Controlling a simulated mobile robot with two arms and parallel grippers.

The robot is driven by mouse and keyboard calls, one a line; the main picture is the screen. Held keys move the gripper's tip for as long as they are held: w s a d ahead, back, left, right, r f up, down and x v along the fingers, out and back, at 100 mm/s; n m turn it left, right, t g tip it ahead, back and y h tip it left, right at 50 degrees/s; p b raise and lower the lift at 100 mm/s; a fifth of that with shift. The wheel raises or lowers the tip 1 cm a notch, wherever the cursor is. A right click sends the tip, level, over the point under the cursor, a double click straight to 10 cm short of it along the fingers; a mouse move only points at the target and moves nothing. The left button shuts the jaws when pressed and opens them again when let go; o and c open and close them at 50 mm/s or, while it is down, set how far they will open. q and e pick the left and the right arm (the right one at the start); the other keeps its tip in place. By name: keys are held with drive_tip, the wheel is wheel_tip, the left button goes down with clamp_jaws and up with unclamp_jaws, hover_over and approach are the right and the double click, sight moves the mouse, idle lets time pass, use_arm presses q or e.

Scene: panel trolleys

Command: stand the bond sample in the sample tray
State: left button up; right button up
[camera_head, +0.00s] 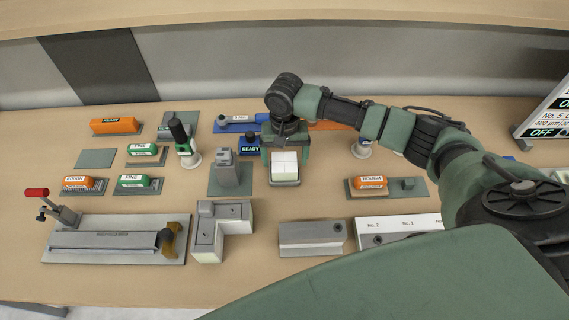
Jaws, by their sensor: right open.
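A small white block with a cross of dark lines (284,168) stands on a grey pad at the middle of the table; it may be the bond sample, but I cannot tell for sure. My right gripper (285,150) is open and points down just behind and above it, its green fingers to either side. I cannot tell whether they touch it. A long holder with a white face marked No. 2 and No. 1 (392,226) lies at the front right; it may be the sample tray. My right arm hides its right end. My left gripper is not in view.
A grey clamp fixture with a red handle (115,240) lies front left. An L-shaped block (222,230) and a grey angled bar (312,238) stand in front. Orange and green labelled blocks (140,152) sit on pads at left. A sign (548,110) stands far right.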

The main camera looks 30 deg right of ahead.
sight(284, 162)
wheel_tip(284, 162, up, 10)
drive_tip(key=b, duration=0.1)
drive_tip(key=shift+f, duration=0.15)
